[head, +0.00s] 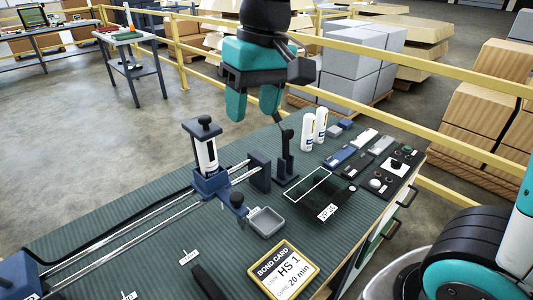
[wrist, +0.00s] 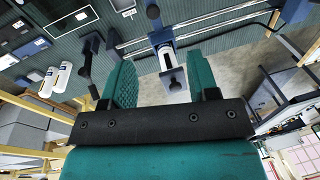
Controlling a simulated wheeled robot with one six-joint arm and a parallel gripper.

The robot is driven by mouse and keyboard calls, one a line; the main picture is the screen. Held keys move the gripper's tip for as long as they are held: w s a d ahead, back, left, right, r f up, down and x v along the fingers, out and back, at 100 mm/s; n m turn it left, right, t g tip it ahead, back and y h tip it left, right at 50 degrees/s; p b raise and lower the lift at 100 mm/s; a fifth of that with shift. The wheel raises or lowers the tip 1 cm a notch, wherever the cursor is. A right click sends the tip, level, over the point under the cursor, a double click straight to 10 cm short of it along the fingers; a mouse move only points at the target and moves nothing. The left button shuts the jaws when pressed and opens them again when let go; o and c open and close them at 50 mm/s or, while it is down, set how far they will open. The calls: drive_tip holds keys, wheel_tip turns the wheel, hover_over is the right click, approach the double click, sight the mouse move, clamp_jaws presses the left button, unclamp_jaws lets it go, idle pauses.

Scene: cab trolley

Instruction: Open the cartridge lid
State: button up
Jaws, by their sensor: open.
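The cartridge lid (head: 202,128) is a dark blue cap with a black knob. It sits on top of an upright white cartridge (head: 209,155) in a blue holder (head: 211,185) on a rail carriage, and looks shut. My gripper (head: 254,106) is open and empty, with teal fingers pointing down. It hangs above the bench, up and to the right of the lid in the head view, apart from it. In the wrist view the lid (wrist: 174,80) appears between the two spread fingers, beyond the gripper (wrist: 162,72), with the white cartridge (wrist: 165,58) above it in the picture.
A dark stand (head: 287,160) and two white bottles (head: 308,131) stand right of the holder. Twin rails (head: 120,238) run to the left. A grey tray (head: 265,222) and a yellow-edged card (head: 284,270) lie in front. A yellow railing (head: 455,122) runs behind the bench.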

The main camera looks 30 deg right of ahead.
drive_tip(key=s+f+n+y+b, duration=0.1)
drive_tip(key=s+f+n, duration=0.1)
drive_tip(key=s+f, duration=0.2)
drive_tip(key=shift+s+a, duration=0.45)
drive_tip(key=shift+s, duration=0.8)
